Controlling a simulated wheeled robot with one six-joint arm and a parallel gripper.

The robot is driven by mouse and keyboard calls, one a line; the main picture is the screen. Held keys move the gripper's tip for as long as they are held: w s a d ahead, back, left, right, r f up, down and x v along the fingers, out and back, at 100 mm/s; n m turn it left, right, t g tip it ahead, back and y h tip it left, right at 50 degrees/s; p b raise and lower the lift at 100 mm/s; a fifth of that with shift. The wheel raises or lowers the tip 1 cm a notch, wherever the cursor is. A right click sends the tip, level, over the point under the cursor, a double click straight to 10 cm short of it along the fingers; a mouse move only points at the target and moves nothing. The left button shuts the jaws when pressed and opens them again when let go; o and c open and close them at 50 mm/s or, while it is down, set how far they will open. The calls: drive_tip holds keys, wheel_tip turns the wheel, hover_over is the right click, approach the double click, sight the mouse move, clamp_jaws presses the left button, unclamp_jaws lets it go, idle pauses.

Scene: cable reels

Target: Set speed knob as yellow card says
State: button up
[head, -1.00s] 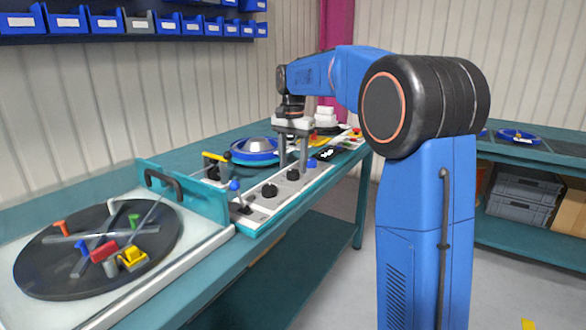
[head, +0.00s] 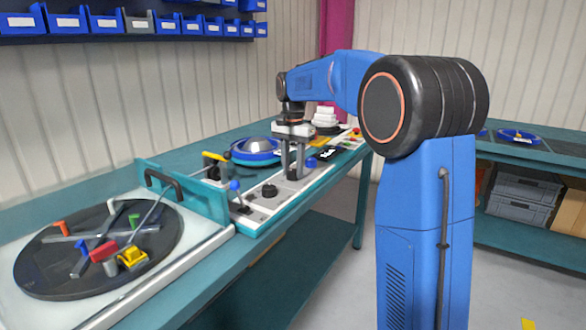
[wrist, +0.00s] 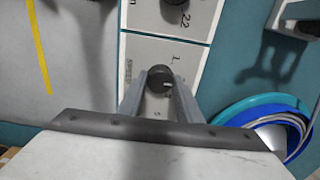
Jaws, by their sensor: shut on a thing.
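The speed knob (wrist: 159,77) is a round black knob on a light panel marked SPEED, with a "1" printed just above it. A small pale mark shows at its lower right side. My gripper (wrist: 160,84) is shut on it, one grey finger on each side. In the head view my gripper (head: 296,177) points down onto the control strip, and its fingers partly hide the knob. I cannot make out a yellow card with readable writing in either view.
The control strip (head: 262,207) also carries a black knob (head: 269,190) and a blue-ball lever (head: 235,186). A black turntable (head: 60,272) with coloured clamps lies at left. A blue reel (head: 254,152) stands behind the strip, close to my gripper.

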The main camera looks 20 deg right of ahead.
sight(293, 171)
drive_tip(key=shift+n, duration=0.3)
drive_tip(key=n, duration=0.5)
drive_tip(key=shift+n, duration=0.4)
drive_tip(key=n, duration=0.5)
drive_tip(key=shift+n, duration=0.3)
drive_tip(key=o, duration=1)
drive_tip(key=shift+o, duration=0.2)
wheel_tip(293, 171, up, 18)
drive_tip(key=shift+f, duration=0.25)
drive_tip(key=shift+s, duration=0.1)
